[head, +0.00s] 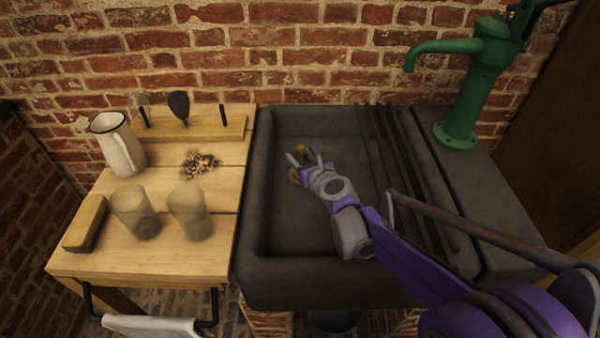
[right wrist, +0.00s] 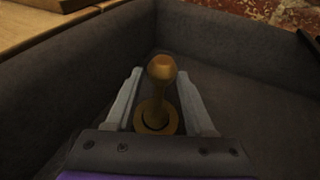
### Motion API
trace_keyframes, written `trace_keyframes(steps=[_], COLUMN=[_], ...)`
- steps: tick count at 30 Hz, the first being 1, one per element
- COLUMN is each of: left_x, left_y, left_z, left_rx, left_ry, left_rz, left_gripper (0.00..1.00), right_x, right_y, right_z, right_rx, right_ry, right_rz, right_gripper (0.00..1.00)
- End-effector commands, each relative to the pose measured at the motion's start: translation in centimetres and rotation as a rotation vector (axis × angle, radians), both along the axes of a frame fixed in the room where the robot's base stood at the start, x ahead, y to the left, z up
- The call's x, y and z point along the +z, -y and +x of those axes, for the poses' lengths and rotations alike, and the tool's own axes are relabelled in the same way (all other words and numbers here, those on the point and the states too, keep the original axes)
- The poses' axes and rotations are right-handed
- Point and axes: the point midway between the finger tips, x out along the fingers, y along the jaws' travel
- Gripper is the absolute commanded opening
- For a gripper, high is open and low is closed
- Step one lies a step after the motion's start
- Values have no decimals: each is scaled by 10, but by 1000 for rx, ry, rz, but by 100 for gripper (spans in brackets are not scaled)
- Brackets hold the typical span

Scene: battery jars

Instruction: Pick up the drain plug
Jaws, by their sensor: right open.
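The drain plug (right wrist: 161,85) is a brass piece with a round knob on a flared base. In the right wrist view it stands upright on the sink floor, between the two fingers of my right gripper (right wrist: 160,100). The fingers are open, with a gap on each side of the knob. In the head view the brass plug (head: 297,177) shows partly beside my right gripper (head: 304,160), which reaches down into the dark stone sink (head: 285,225). The rest of the plug is hidden by the gripper there. My left gripper is not in view.
The sink walls surround my right gripper, and dark bars (head: 400,180) run along the sink's right side. A green pump (head: 470,90) stands at the right. The wooden counter (head: 120,260) holds a white pitcher (head: 118,145), two cloudy jars (head: 135,212) and a brush (head: 86,222).

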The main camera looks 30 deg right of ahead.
Motion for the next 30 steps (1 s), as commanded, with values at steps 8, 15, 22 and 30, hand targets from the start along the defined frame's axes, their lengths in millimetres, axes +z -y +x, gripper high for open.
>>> trace_keyframes(steps=[8, 15, 22, 30], left_x=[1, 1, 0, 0], left_y=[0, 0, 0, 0], left_z=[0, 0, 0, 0], left_rx=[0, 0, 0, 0], left_ry=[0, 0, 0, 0], left_rz=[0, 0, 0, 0], left_gripper=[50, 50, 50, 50], right_x=[1, 1, 0, 0], right_y=[0, 0, 0, 0], right_z=[0, 0, 0, 0], right_rx=[0, 0, 0, 0], right_ry=[0, 0, 0, 0], right_rz=[0, 0, 0, 0], right_gripper=[36, 0, 0, 0])
